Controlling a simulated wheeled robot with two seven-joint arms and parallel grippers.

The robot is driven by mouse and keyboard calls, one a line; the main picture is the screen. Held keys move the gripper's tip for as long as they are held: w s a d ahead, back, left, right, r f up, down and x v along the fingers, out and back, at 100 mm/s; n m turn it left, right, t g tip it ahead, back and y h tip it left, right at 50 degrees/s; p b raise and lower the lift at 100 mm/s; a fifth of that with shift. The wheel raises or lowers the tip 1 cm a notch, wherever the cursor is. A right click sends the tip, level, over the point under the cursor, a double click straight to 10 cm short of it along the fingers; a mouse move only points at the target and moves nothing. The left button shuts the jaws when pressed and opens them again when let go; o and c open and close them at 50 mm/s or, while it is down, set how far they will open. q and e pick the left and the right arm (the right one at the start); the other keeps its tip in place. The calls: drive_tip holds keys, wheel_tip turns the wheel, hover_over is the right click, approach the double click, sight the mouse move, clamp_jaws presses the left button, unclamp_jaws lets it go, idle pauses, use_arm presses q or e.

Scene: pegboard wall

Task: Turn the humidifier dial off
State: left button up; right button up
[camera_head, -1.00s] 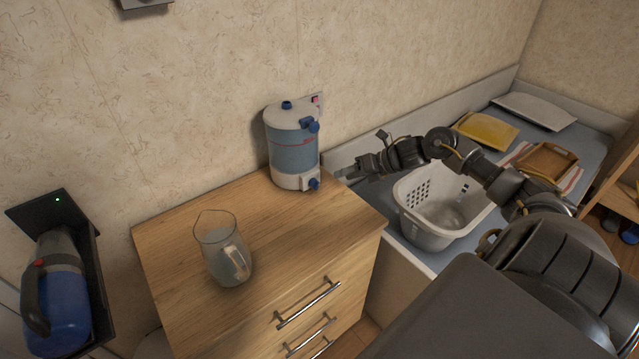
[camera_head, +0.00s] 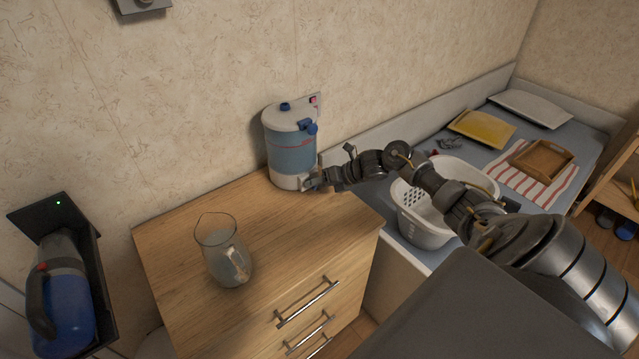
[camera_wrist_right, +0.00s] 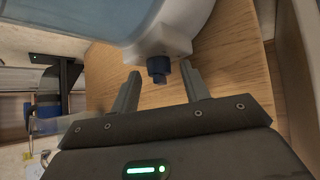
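The humidifier (camera_head: 291,150) is a white and blue-grey tank standing upright at the back of the wooden dresser, against the wall. In the right wrist view its dial (camera_wrist_right: 158,69) is a dark blue knob on a white housing (camera_wrist_right: 158,42) low on the body. My right gripper (camera_head: 308,184) reaches the dial from the right and hides it in the head view. In the wrist view the right gripper (camera_wrist_right: 160,84) is open, with one finger on each side of the dial's front end and gaps visible. My left gripper is not in view.
A glass pitcher (camera_head: 222,250) stands on the dresser top (camera_head: 290,235), left of my right arm. A white laundry basket (camera_head: 425,232) stands below my right arm, beside the dresser.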

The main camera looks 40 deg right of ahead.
drive_tip(key=c, duration=0.9)
drive_tip(key=shift+a+n+h+b, duration=0.15)
drive_tip(key=shift+n+h+b, duration=0.55)
drive_tip(key=shift+h+b, duration=0.35)
drive_tip(key=shift+o, duration=0.2)
drive_tip(key=shift+a+r+n+g+h+b, duration=0.15)
drive_tip(key=shift+n+g+h+b, duration=0.2)
drive_tip(key=shift+h, duration=0.7)
drive_tip(key=o, duration=1)
drive_tip(key=b+v, duration=0.1)
drive_tip(key=v, duration=1)
